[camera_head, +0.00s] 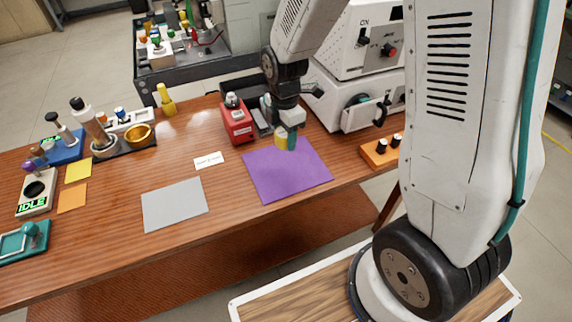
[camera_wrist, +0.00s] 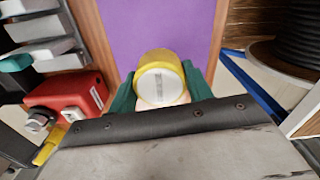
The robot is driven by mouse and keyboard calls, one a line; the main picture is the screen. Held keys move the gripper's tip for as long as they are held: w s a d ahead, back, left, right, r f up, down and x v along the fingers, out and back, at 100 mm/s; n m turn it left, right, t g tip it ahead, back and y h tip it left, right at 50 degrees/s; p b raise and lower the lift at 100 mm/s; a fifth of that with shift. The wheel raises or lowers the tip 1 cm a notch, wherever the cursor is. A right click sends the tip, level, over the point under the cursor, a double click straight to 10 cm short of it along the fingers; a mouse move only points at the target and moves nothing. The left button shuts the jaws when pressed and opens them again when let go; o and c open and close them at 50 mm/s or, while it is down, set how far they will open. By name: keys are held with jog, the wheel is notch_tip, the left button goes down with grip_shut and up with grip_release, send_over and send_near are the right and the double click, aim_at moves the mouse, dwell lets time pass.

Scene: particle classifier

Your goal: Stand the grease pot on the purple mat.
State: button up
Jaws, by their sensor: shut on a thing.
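The grease pot, a yellow round pot with a pale top (camera_wrist: 160,84), is between the teal fingers of my gripper (camera_wrist: 160,90) in the wrist view. My gripper is shut on it. In the head view my gripper (camera_head: 287,140) is at the far edge of the purple mat, and a bit of the yellow pot (camera_head: 281,139) shows beside a teal finger. The purple mat (camera_head: 286,176) lies flat and bare on the wooden table; it also shows in the wrist view (camera_wrist: 150,25). I cannot tell whether the pot's base touches the mat.
A red device (camera_head: 237,124) stands left of my gripper, near the mat's far left corner. An orange block with black knobs (camera_head: 378,152) is to the right. A grey mat (camera_head: 174,204) and a white label card (camera_head: 208,160) lie to the left. A white machine (camera_head: 355,110) stands behind.

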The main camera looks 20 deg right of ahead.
aim_at(285, 167)
notch_tip(285, 167, down, 10)
jog(key=shift+r, duration=0.15)
dwell(0.3)
jog(key=o, duration=1)
